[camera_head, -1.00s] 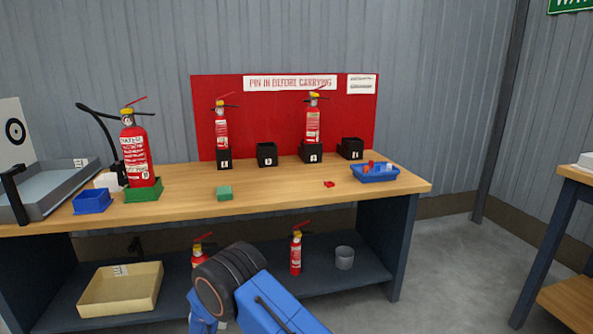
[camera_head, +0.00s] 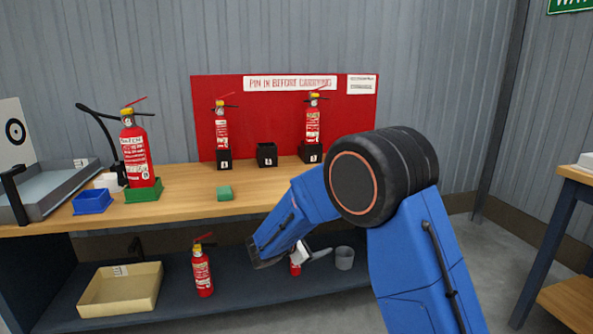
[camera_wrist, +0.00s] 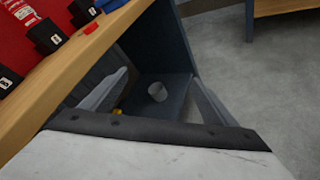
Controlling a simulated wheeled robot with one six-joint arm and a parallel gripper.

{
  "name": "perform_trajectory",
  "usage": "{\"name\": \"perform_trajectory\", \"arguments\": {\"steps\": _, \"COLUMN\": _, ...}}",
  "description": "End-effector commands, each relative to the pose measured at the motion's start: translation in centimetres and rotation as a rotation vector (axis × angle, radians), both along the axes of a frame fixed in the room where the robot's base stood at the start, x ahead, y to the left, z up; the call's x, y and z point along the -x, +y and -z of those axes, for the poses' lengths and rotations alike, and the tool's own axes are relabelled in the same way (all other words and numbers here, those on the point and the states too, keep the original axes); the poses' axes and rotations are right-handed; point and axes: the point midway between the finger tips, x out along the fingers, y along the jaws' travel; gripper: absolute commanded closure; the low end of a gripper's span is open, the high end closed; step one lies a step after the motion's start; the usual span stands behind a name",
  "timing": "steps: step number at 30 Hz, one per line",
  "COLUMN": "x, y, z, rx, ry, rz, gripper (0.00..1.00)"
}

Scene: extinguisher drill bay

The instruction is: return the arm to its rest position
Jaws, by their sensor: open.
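My blue arm, with its thick black joint, rises in front of the bench's right part in the head view. My gripper (camera_head: 322,254) points right at the lower-shelf level, in front of a red extinguisher (camera_head: 295,268) that it partly hides. In the wrist view my gripper (camera_wrist: 160,77) shows two grey fingers spread apart with nothing between them. A grey bucket (camera_wrist: 157,92) appears beyond the fingers on the lower shelf. It also shows in the head view (camera_head: 344,258), just right of my gripper.
Black holders, two with small extinguishers, stand by the red board (camera_head: 260,115). Another extinguisher (camera_head: 203,273) and a cream tray (camera_head: 120,288) occupy the shelf.

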Motion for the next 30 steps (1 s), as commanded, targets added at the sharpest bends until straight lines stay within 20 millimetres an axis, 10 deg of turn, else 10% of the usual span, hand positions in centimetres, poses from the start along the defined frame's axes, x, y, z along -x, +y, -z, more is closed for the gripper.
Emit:
{"name": "perform_trajectory", "arguments": {"steps": 15, "x": 12.0, "y": -15.9, "z": -7.5, "rx": -0.394, "ry": -0.025, "rz": 0.407, "gripper": 0.19}}
{"name": "perform_trajectory", "arguments": {"steps": 30, "x": 26.3, "y": -23.7, "z": -10.2, "rx": -0.807, "ry": -0.097, "rz": 0.746, "gripper": 0.19}}
